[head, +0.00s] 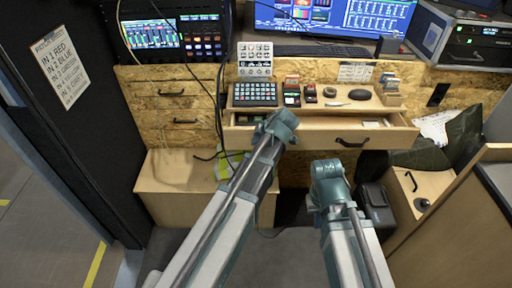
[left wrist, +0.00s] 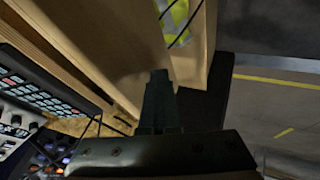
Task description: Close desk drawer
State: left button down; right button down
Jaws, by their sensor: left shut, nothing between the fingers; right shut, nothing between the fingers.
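The desk drawer (head: 312,134) is pulled out below the desktop in the head view.
The desktop holds a keypad (head: 255,94), small devices and a dark round object (head: 360,94). A wooden box (head: 180,186) stands at lower left. A dark bag (head: 440,145) and a small cabinet (head: 408,188) are at right. Cables hang left of the drawer.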

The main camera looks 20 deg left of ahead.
pick_arm(q)
jog(key=w+a, duration=0.1)
jog(key=w, duration=0.5)
jog(key=w+a, duration=0.1)
jog(key=w, duration=0.3)
jog(key=shift+a, duration=0.35)
jog(key=shift+w+a, duration=0.15)
jog(key=shift+w, duration=0.25)
jog(key=shift+s+a, duration=0.1)
